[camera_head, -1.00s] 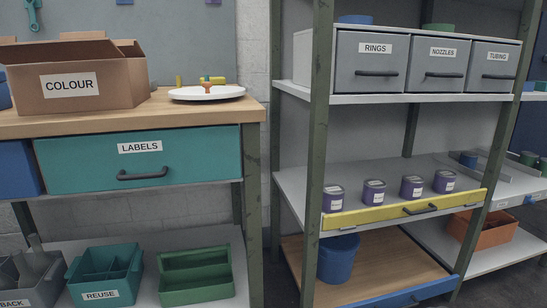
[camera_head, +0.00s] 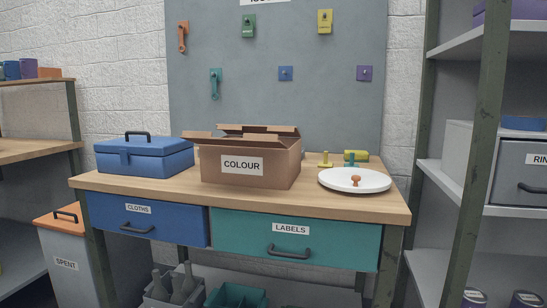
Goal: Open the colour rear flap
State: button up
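The brown cardboard box labelled COLOUR (camera_head: 220,177) stands on the wooden bench top, left of the white plate. A flap (camera_head: 200,137) sticks out past the box's left side. Another flap (camera_head: 258,129) shows along the top at the rear, and I cannot tell exactly how far it is folded. The inside of the box is hidden from this low angle. My gripper is not in view.
A blue lidded box (camera_head: 150,158) stands left of the carton. A white plate (camera_head: 340,183) with a small orange-brown piece is on the right, with yellow and teal pieces behind it. A tool board (camera_head: 270,95) rises behind the bench (camera_head: 330,205). A shelf post (camera_head: 478,170) stands at right.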

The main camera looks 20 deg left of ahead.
aim_at(238, 129)
jog(key=u, duration=0.45)
jog(key=k+j+u, duration=0.15)
jog(key=u, duration=0.75)
jog(key=z, duration=0.1)
